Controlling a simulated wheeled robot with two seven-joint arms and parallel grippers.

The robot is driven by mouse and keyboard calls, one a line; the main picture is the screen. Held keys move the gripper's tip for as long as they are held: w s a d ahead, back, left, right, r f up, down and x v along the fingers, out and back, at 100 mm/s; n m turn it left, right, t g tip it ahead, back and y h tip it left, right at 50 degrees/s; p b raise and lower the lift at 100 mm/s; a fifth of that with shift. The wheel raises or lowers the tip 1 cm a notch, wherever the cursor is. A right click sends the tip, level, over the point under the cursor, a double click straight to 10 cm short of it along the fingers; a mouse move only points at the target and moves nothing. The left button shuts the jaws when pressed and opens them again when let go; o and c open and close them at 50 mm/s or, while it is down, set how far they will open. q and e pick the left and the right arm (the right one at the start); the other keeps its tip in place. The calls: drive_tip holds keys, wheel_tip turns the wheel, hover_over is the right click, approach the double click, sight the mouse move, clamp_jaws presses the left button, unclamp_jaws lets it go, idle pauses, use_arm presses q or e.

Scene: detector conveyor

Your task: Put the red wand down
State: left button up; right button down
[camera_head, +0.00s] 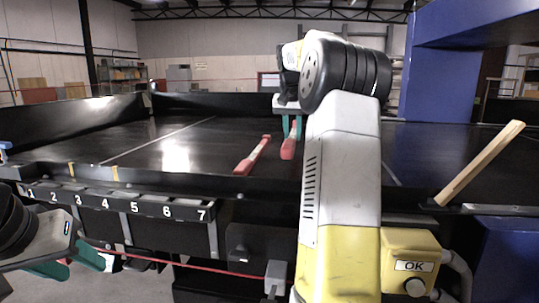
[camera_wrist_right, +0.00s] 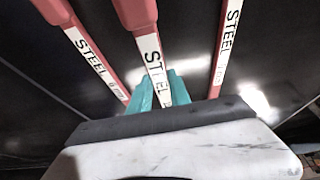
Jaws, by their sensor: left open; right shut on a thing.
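My right gripper (camera_head: 291,128), with green fingers, is shut on a red wand (camera_head: 289,145) over the black conveyor belt (camera_head: 190,150). The right wrist view shows this held wand (camera_wrist_right: 149,55), with a white strip marked STEEL, between the green fingertips (camera_wrist_right: 160,92). I cannot tell whether it touches the belt. A second red wand (camera_head: 252,157) lies on the belt just left of it; it also shows in the right wrist view (camera_wrist_right: 93,58). A third wand (camera_wrist_right: 222,48) shows there on the right, hidden in the head view. My left gripper (camera_head: 70,262) is open and empty, low at the left, outside the conveyor.
Numbered slots 1 to 7 (camera_head: 120,203) run along the conveyor's front edge. A wooden bar (camera_head: 480,163) leans up at the right. A yellow box marked OK (camera_head: 410,265) is at the front right. A blue frame (camera_head: 430,90) stands behind. The belt's left part is clear.

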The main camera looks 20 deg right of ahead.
sight(292, 162)
drive_tip(key=shift+f, duration=3.5)
drive_tip(key=c, duration=1.2)
unclamp_jaws()
drive_tip(key=shift+f, duration=0.1)
